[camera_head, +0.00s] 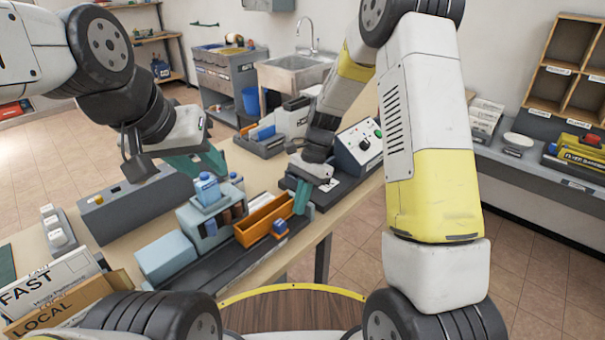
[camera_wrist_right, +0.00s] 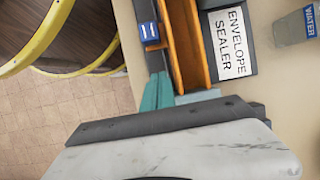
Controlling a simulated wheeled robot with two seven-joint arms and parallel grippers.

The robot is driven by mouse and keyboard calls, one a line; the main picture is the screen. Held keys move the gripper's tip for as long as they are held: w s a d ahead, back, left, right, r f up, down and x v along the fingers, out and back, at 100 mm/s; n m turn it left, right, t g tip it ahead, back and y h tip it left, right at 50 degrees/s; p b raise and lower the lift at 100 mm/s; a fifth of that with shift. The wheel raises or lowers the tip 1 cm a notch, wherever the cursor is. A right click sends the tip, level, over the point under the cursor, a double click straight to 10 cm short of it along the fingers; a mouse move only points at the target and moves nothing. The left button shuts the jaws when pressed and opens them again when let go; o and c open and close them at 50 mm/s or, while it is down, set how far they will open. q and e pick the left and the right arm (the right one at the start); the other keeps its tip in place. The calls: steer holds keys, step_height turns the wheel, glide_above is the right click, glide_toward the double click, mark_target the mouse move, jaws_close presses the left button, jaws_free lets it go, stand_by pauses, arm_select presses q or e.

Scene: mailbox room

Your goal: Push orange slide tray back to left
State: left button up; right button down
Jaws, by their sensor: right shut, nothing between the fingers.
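The orange slide tray (camera_head: 262,222) sits on a dark rail at the front of the envelope sealer (camera_head: 190,222), with a blue tab (camera_head: 279,227) on its front side. In the right wrist view the tray (camera_wrist_right: 184,50) runs beside the "ENVELOPE SEALER" label, with the blue tab (camera_wrist_right: 149,32) at its edge. My right gripper (camera_head: 300,208) is shut and empty at the tray's right end. Its teal fingertips (camera_wrist_right: 157,88) are close against that end; contact is unclear. My left gripper (camera_head: 208,174) is open and empty, behind and above the sealer's blue-capped water bottle (camera_head: 207,190).
A grey control box with knobs (camera_head: 358,146) stands right of my right gripper. A grey box with buttons (camera_head: 125,203) lies behind the sealer at left. FAST and LOCAL bins (camera_head: 55,290) fill the front left.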

steer(key=shift+s+a, duration=0.95)
steer(key=shift+s, duration=0.05)
steer(key=shift+s+a, duration=0.45)
steer(key=s+a, duration=1.5)
steer(key=shift+s+a, duration=0.35)
steer(key=shift+s, duration=0.05)
steer(key=shift+s, duration=0.1)
